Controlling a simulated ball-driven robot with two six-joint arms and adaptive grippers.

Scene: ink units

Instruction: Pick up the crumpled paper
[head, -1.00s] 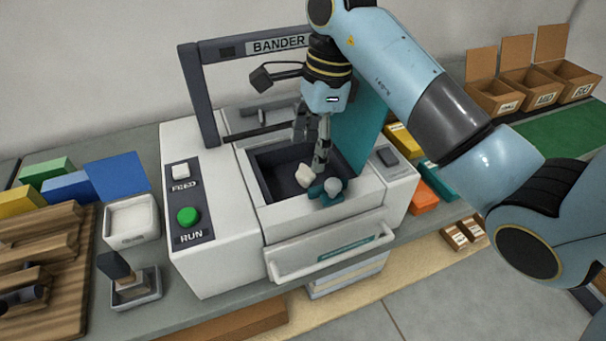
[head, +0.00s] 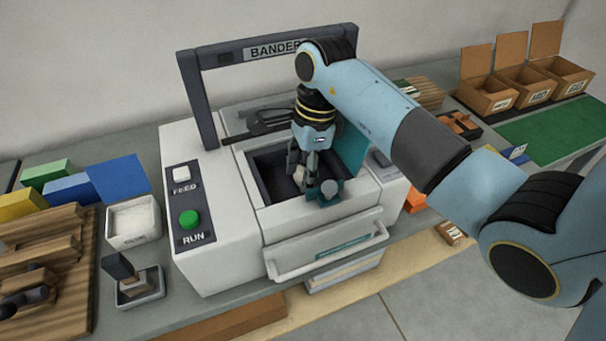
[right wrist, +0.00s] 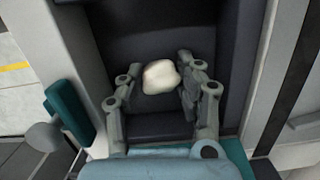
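The crumpled paper (head: 299,175) is a small off-white lump in the dark open well of the bander. In the head view it is partly hidden by my right gripper (head: 303,172), which reaches down into the well. In the right wrist view the paper (right wrist: 161,77) lies between the two fingertips of the right gripper (right wrist: 160,75). The fingers are apart, one on each side of it. The right finger is very close to the paper; I cannot tell whether it touches. My left gripper is not in view.
The bander's dark frame (head: 196,100) rises behind the well. A teal flap (head: 353,150) and a teal latch with a grey knob (head: 328,189) stand close to the gripper. The green RUN button (head: 189,219) is on the left panel. Well walls leave little side room.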

